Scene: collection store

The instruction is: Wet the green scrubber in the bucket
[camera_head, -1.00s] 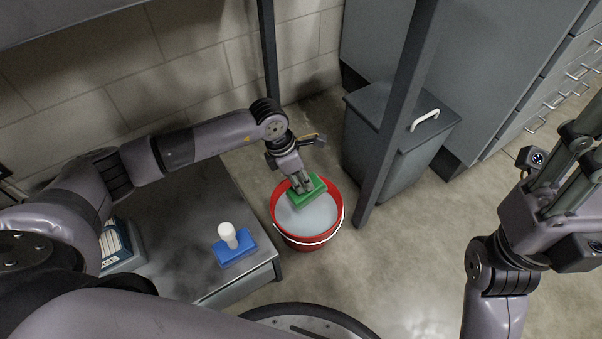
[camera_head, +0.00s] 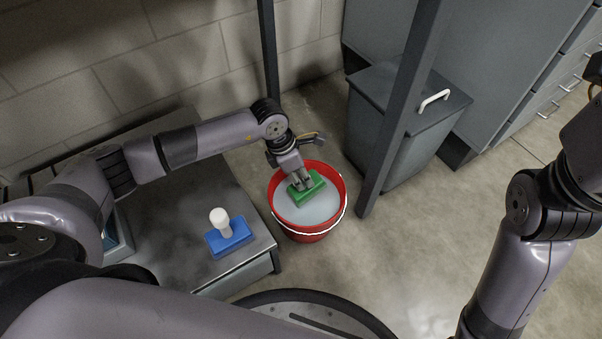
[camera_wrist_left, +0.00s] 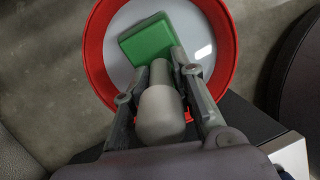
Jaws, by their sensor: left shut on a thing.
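The green scrubber (camera_head: 308,191) is in my left gripper (camera_head: 301,182), which is shut on its pale handle. It is over the pale liquid, within the rim of the red bucket (camera_head: 310,236). I cannot tell whether its underside touches the liquid. In the left wrist view the green block (camera_wrist_left: 147,41) lies inside the red rim (camera_wrist_left: 93,62), and the handle's rounded end (camera_wrist_left: 159,118) sits between the fingers (camera_wrist_left: 160,78). My right arm shows at the right, but its fingers are out of frame.
A blue scrubber with a white handle (camera_head: 229,236) stands on the grey bench (camera_head: 170,200), left of the bucket. A dark post (camera_head: 391,120) and a lidded grey bin (camera_head: 400,135) stand right of the bucket. The floor in front is clear.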

